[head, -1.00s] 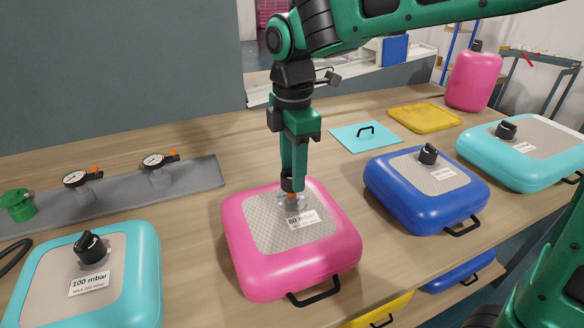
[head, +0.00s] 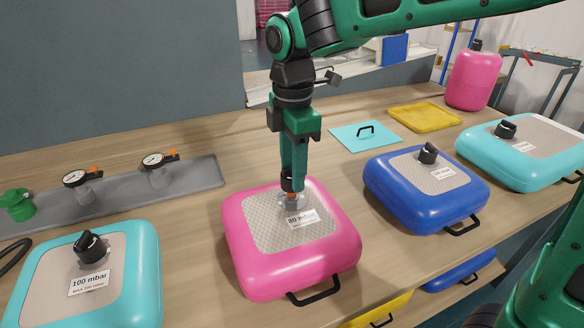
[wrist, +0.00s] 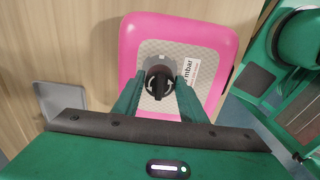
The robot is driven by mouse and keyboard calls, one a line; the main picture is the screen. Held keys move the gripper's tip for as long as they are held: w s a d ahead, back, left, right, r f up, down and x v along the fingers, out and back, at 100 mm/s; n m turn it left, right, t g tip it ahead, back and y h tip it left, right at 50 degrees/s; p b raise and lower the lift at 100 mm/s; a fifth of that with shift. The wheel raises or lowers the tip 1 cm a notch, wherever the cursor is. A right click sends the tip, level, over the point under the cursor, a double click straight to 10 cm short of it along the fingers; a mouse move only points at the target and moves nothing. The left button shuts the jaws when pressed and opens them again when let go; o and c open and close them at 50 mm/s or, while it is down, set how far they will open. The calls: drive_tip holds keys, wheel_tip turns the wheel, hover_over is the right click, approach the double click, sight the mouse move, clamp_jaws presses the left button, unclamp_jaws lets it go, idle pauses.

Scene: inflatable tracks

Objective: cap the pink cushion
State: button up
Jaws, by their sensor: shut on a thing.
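The pink cushion (head: 317,262) lies on the table in the head view, with a grey textured top panel and an "80 mbar" label. It also shows in the wrist view (wrist: 226,40). My gripper (head: 291,189) points straight down over the valve area of its panel. In the wrist view the fingers (wrist: 158,90) are shut on a black cap (wrist: 158,80) with white arrow marks, at the valve. The fingers hide most of the cap in the head view. I cannot tell how firmly it sits on the valve.
A turquoise cushion (head: 143,285), a blue cushion (head: 400,205) and another turquoise cushion (head: 545,180) carry black caps. A grey tray (head: 205,175) holds two gauges (head: 76,179); a green fitting (head: 18,205) stands at its left end. A turquoise plate (head: 350,143) and yellow tray (head: 424,118) lie behind.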

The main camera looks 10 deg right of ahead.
drive_tip(key=shift+f, duration=2)
drive_tip(key=n, duration=0.3)
drive_tip(key=shift+n, duration=1.1)
drive_tip(key=n, duration=0.2)
drive_tip(key=shift+a+n, duration=0.1)
drive_tip(key=shift+n, duration=1.5)
drive_tip(key=n, duration=0.4)
drive_tip(key=shift+n, duration=0.3)
